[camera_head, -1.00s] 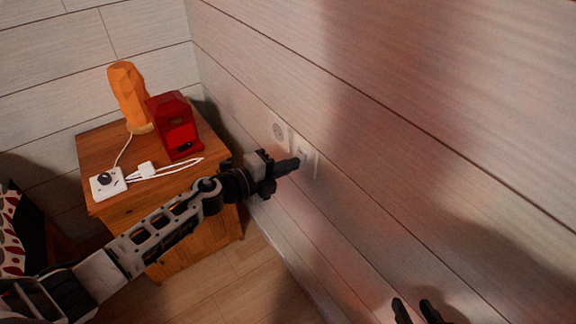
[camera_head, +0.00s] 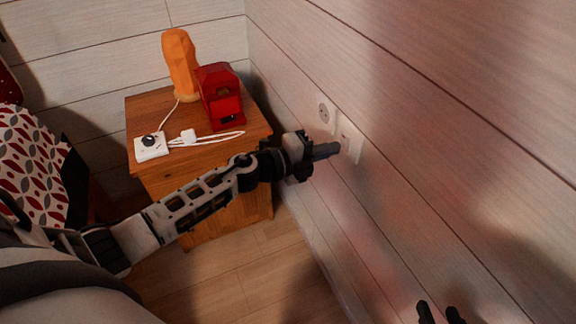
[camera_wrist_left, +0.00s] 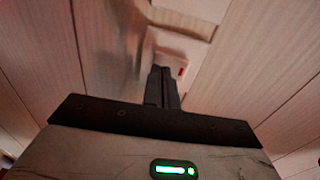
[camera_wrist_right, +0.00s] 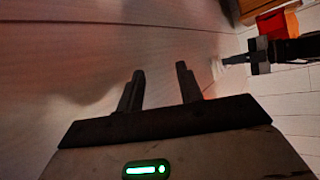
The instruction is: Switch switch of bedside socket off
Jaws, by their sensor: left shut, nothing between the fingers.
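The bedside socket is a white wall plate. Its round outlet (camera_head: 324,113) is at the left, and its switch part (camera_head: 352,142) is nearer me on the right. In the left wrist view the switch (camera_wrist_left: 178,70) has a small red mark. My left gripper (camera_head: 337,149) is shut and empty, its tips right in front of the switch part and partly covering it. I cannot tell whether they touch it. The left fingers (camera_wrist_left: 163,71) also show in the left wrist view. My right gripper (camera_wrist_right: 160,72) is open and empty; its fingertips show at the bottom of the head view.
A wooden nightstand (camera_head: 150,110) stands in the corner with an orange lamp (camera_head: 180,62), a red box-like object (camera_head: 219,95), a white dial box (camera_head: 151,146) and a white cable. A patterned bed cover (camera_head: 35,165) is at the left. The wall right of the switch is bare.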

